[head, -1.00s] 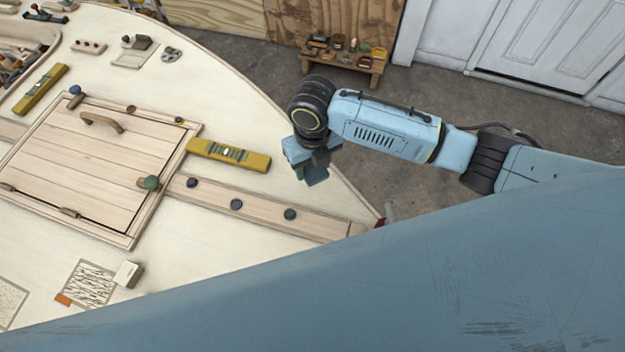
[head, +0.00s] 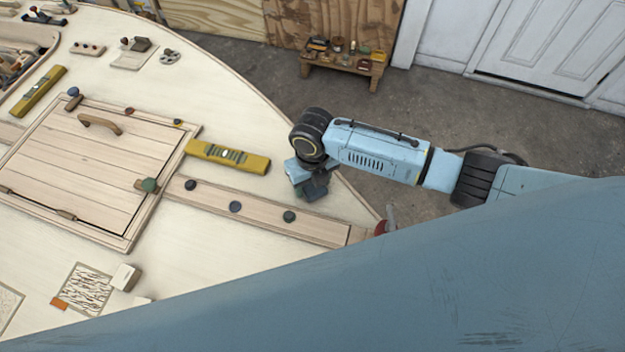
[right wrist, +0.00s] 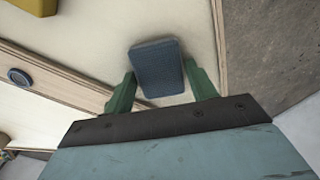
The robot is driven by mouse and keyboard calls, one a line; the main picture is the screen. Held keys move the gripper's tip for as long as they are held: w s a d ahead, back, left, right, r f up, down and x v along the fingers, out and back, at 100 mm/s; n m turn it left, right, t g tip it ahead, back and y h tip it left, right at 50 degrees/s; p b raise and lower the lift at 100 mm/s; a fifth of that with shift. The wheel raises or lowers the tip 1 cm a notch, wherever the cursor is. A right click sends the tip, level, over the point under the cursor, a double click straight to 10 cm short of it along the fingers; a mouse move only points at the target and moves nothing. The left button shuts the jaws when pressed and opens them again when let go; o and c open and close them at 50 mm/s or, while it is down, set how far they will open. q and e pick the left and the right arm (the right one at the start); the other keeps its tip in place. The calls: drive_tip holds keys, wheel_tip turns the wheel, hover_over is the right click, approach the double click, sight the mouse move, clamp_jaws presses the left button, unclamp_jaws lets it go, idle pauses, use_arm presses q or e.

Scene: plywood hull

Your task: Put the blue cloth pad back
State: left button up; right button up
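The blue cloth pad (right wrist: 158,68) is a small dark blue block with a woven face. In the right wrist view it sits between the two green fingers of my right gripper (right wrist: 160,72), with a fingertip against each side. In the head view my right gripper (head: 313,180) is over the pale deck (head: 240,273) near its curved right edge, right of the yellow level, with the pad (head: 316,190) dark beneath it. I cannot tell the exact height of the pad above the deck. My left gripper is out of view.
A wooden strip with several dark round knobs (head: 235,206) runs below the gripper. A yellow level (head: 228,156) lies left of it, beside a framed hatch (head: 80,165). A red item (head: 381,228) is at the deck edge. A low bench (head: 343,68) stands on the floor beyond.

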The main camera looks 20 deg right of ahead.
drive_tip(key=shift+o, duration=1.3)
drive_tip(key=shift+r, duration=0.15)
wheel_tip(320, 180, up, 12)
drive_tip(key=p, duration=0.1)
drive_tip(key=shift+p, duration=0.3)
